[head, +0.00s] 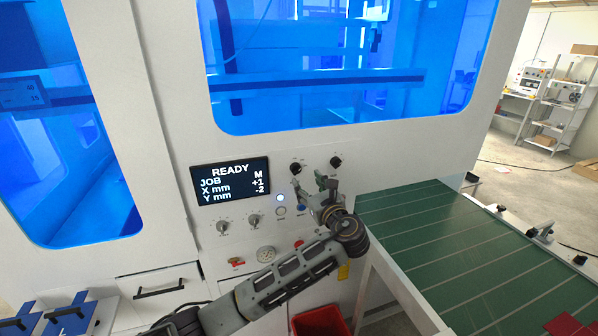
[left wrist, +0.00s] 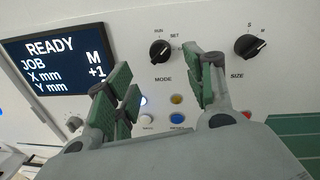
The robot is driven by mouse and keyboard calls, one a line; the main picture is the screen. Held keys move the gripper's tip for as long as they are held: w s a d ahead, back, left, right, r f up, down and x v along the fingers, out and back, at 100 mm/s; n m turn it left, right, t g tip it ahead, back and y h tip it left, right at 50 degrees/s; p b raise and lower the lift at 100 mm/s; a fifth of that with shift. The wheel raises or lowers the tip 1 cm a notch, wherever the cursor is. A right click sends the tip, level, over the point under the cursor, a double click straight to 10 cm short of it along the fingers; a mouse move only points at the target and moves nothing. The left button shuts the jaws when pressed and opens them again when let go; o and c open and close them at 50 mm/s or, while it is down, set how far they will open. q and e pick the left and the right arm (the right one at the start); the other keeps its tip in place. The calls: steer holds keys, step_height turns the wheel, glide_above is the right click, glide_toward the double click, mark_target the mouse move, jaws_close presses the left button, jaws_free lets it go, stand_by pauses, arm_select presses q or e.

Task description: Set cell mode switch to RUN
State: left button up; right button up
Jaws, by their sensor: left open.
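The cell mode switch (head: 296,168) is a black knob on the white machine panel. In the left wrist view the knob (left wrist: 160,51) sits above the word MODE, with RUN printed at its upper left and SET at its upper right. Its pointer appears to lean toward SET. My left gripper (head: 310,186) is open and empty just below the knobs. In the left wrist view its green-padded fingers (left wrist: 164,84) are spread, with the knob beyond the gap between them, apart from both. My right gripper is not in view.
The SIZE knob (left wrist: 250,46) is right of the mode switch. Coloured buttons (left wrist: 176,118) lie below. The display (head: 230,181) reads READY. A green table (head: 450,240) stands at the right, and a red bin (head: 320,322) is below.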

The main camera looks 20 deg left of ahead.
mark_target(298, 172)
arm_select(q)
steer(key=p+x, duration=0.1)
steer(key=x, duration=0.7)
steer(key=shift+p, duration=0.35)
steer(key=shift+c, duration=0.3)
steer(key=c, duration=0.9)
